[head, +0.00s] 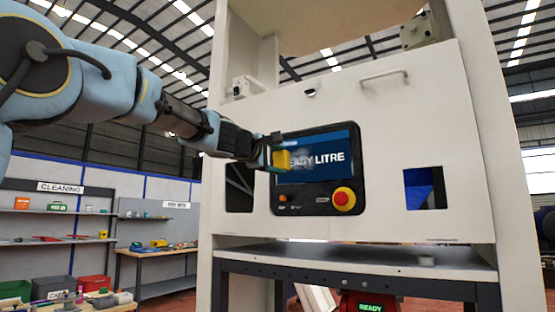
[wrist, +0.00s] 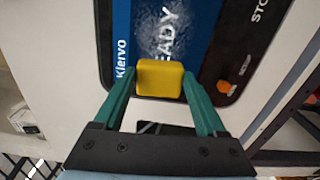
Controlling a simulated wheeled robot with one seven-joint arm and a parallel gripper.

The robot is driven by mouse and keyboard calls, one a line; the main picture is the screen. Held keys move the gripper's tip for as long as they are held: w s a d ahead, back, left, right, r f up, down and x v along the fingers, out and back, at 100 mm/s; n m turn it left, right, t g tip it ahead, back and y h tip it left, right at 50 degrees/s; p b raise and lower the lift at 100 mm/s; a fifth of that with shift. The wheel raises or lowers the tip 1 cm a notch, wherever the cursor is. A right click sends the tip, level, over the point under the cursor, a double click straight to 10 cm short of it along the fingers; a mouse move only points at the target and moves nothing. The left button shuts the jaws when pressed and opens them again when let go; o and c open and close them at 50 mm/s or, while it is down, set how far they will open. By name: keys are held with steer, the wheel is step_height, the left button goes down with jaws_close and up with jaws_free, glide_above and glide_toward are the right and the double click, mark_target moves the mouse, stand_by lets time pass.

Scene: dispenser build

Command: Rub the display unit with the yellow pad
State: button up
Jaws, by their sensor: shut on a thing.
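The display unit (head: 316,171) is a dark panel with a blue screen reading "READY LITRE", set in the white machine front. It fills the top of the wrist view (wrist: 200,32), where a whitish smudge lies over the screen around "READY". My gripper (head: 274,155) is at the left side of the screen. Its green fingers are shut on the yellow pad (wrist: 159,78), which also shows in the head view (head: 281,160). The pad is over the screen's edge area; I cannot tell whether it touches the glass.
A red button on a yellow base (head: 343,198) sits at the unit's lower right. A metal handle (head: 385,75) sticks out above. A grey shelf (head: 360,259) juts out below. Shelves marked "CLEANING" (head: 60,187) and a bench (head: 155,250) stand at the left.

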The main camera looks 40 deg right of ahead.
steer(key=shift+w+d+p, duration=0.15)
steer(key=shift+d+p, duration=0.15)
steer(key=shift+d, duration=0.4)
